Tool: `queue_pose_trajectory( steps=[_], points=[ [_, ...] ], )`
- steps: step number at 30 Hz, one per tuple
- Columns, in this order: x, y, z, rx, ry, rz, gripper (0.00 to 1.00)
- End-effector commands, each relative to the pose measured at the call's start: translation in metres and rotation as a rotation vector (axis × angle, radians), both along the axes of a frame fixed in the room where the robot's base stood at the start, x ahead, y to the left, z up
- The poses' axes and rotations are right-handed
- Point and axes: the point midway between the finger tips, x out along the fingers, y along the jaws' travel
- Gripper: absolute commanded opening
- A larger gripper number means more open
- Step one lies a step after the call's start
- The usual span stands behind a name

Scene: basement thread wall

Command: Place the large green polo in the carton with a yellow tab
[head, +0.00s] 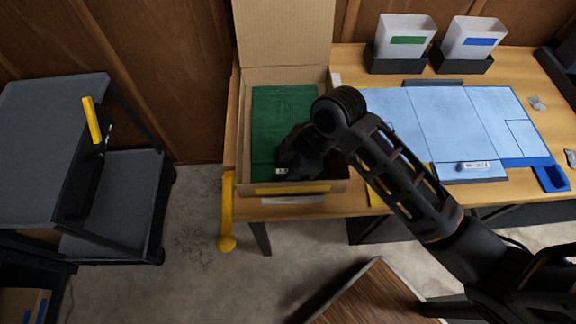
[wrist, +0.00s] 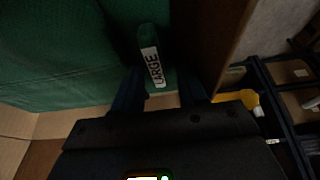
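The green polo (head: 285,108) lies folded flat inside the open carton (head: 340,186) on the bench. A yellow tab (head: 293,189) is on the carton's front edge. My gripper (head: 282,172) reaches down into the carton at the polo's near edge. In the wrist view, the polo (wrist: 60,50) fills the upper left. Its green tab, labelled LARGE (wrist: 152,66), sits between my two fingers (wrist: 162,90), which look closed against its sides. The fingertips are dark and hard to make out.
The carton's flap stands up at the back. A grey cart (head: 115,200) stands left. A yellow handle (head: 227,215) hangs at the bench's front left.

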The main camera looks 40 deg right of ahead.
Motion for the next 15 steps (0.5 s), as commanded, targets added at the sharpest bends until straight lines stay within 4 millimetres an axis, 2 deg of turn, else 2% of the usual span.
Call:
queue_pose_trajectory(
  steps=[8, 11, 15],
  points=[
    [0.0, 0.0, 0.004, 0.0, -0.001, 0.0, 0.42],
    [-0.002, -0.004, 0.014, 0.001, -0.003, -0.001, 0.42],
    [-0.008, -0.013, 0.039, 0.0, -0.005, -0.004, 0.42]
  ],
)
